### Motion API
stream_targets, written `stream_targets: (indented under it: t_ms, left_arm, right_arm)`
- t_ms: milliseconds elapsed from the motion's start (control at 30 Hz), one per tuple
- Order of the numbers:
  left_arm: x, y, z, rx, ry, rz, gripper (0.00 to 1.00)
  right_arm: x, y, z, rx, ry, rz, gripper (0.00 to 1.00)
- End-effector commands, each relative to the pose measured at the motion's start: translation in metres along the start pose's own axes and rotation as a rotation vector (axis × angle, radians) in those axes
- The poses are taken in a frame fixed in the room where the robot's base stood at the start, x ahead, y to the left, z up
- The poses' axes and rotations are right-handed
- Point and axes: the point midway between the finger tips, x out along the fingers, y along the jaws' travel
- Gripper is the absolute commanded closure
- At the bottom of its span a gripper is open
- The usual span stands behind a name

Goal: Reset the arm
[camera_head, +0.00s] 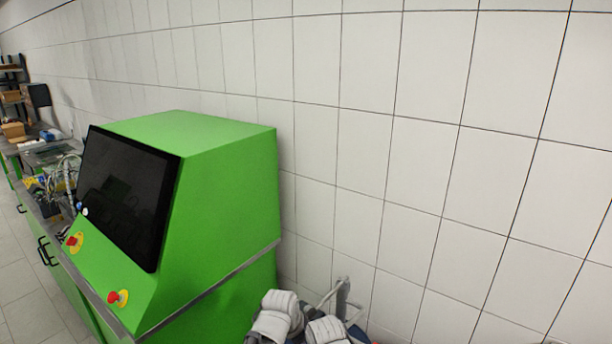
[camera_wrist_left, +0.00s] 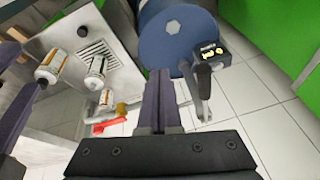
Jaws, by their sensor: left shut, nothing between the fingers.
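My left gripper (camera_wrist_left: 160,75) is in the left wrist view, with its two dark fingers together and nothing seen between them. Its tips are just below a large blue cylinder (camera_wrist_left: 178,38) in the picture; I cannot tell whether they touch it. A grey lever-like part (camera_wrist_left: 204,88) is to the right of the fingers. The head view shows neither gripper clearly. My right gripper is not in view.
A green console (camera_head: 225,210) with a black screen (camera_head: 125,195) and red buttons (camera_head: 118,298) stands by the tiled wall (camera_head: 430,150). White-orange cylinders (camera_wrist_left: 52,65) and a red handle (camera_wrist_left: 108,124) are near a metal surface (camera_wrist_left: 60,35). Tiled floor (camera_wrist_left: 265,105) shows at right.

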Motion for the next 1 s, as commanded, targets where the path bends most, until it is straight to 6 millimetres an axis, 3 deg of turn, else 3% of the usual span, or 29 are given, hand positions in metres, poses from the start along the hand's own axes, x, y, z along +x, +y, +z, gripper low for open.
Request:
stream_targets:
  t_ms: [33, 100, 200, 333, 467, 700, 1000]
  left_arm:
    - [-0.001, 0.021, 0.025, -0.077, -0.066, 0.016, 1.00]
    - [-0.004, 0.040, 0.052, -0.199, -0.163, 0.021, 1.00]
    - [-0.011, 0.061, 0.084, -0.349, -0.280, 0.006, 1.00]
    - [-0.019, 0.077, 0.111, -0.482, -0.381, -0.027, 1.00]
    - [-0.024, 0.082, 0.122, -0.543, -0.424, -0.049, 1.00]
    - [-0.024, 0.083, 0.122, -0.554, -0.430, -0.052, 1.00]
    - [-0.028, 0.082, 0.121, -0.552, -0.428, -0.051, 1.00]
  right_arm:
    - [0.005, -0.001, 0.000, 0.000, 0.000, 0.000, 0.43]
    - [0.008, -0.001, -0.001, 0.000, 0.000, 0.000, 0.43]
    - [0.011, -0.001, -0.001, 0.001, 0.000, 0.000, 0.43]
    - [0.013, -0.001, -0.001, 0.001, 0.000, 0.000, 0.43]
    - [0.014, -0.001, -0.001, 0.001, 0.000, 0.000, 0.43]
    - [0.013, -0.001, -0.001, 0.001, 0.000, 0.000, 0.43]
    - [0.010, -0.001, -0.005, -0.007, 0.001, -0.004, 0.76]
